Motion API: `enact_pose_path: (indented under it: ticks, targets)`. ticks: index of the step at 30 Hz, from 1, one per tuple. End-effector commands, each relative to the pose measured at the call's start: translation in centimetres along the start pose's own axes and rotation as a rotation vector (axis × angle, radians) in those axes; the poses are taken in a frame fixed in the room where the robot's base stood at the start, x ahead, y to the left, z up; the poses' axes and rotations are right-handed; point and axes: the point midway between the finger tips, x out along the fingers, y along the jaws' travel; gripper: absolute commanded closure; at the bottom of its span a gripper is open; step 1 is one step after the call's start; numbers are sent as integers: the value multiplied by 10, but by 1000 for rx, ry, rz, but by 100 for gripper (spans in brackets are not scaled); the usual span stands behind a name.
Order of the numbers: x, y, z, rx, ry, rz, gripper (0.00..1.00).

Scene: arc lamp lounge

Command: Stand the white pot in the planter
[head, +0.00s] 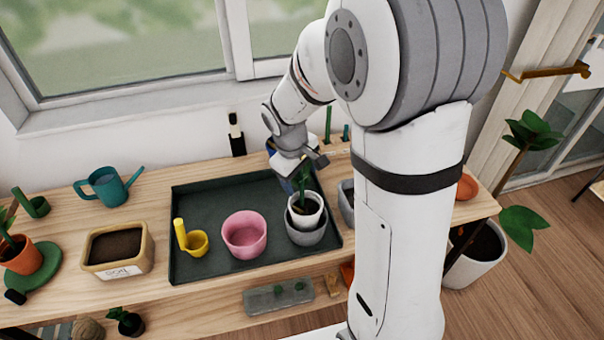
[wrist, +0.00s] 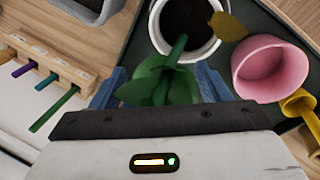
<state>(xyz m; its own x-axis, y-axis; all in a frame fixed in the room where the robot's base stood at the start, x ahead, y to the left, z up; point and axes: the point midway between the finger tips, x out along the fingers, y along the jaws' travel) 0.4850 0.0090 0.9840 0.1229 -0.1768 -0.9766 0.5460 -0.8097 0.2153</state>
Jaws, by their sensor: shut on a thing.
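The white pot (head: 305,211), with dark soil and a green plant, is upright in the head view. Its lower part is inside the round grey planter (head: 308,237) at the right end of the dark tray; I cannot tell whether it touches the bottom. My gripper (head: 291,184) reaches down from behind and is shut on the white pot or its plant; the leaves hide the exact contact. In the wrist view the white pot (wrist: 188,52) is at the top, with green leaves between the blue fingers and one yellowish leaf at its right.
The dark tray (head: 212,201) also holds a pink pot (head: 244,236) and a yellow cup (head: 196,243). A teal watering can (head: 108,188) and a soil-filled tan box (head: 118,249) stand to the left. A wooden rack of coloured tools (wrist: 45,68) lies beside the gripper.

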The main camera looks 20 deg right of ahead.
Motion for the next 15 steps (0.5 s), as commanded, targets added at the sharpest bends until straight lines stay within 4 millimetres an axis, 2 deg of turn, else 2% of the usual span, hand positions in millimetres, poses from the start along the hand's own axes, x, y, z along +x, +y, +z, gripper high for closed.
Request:
enact_pose_path:
  ticks: [12, 13, 15]
  targets:
    - [9, -1, 0, 1, 1, 1, 68]
    - [9, -2, 0, 1, 0, 0, 28]
    - [9, -2, 0, 1, 0, 0, 22]
